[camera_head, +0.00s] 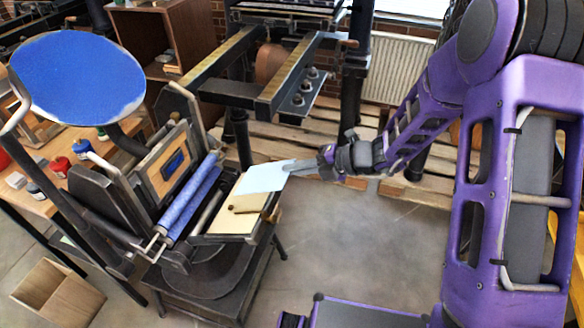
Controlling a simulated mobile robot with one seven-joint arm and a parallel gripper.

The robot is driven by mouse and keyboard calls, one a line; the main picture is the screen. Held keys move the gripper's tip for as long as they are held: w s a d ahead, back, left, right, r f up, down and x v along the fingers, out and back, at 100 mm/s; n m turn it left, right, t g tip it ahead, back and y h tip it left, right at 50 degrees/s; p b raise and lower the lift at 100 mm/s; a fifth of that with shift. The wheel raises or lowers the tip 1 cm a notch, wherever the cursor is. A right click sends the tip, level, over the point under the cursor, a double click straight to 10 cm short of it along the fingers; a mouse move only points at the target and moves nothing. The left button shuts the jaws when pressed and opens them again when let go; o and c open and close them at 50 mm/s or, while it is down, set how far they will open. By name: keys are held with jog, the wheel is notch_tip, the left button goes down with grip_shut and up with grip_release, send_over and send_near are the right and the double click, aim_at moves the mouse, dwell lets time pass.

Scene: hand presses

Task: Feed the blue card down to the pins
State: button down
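The pale blue card (264,178) lies nearly flat over the upper part of the cream press bed (228,222). I cannot tell whether it rests on the bed or is just above it. My gripper (290,165) comes in from the right, with its fingertips at the card's right corner, and appears shut on it. The pins are too small to make out.
The hand press has blue rollers (192,202) left of the bed and a large blue ink disc (78,78) above. A bench (40,205) with ink tins is at left. A larger press (270,80) stands behind. The floor (350,240) right of the bed is clear.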

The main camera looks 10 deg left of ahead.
jog(key=f+b, duration=0.2)
jog(key=b, duration=0.1)
jog(key=f+b, duration=0.3)
jog(key=a+f+b, duration=0.1)
jog(key=f+b, duration=0.2)
jog(key=shift+a+f, duration=0.1)
jog(key=shift+f, duration=0.15)
jog(key=shift+w+a+f, duration=0.1)
jog(key=shift+a+f, duration=0.1)
jog(key=shift+a, duration=0.5)
jog(key=c, duration=1)
grip_release()
jog(key=shift+d, duration=0.1)
jog(key=shift+p+v, duration=1.85)
jog(key=shift+v, duration=0.3)
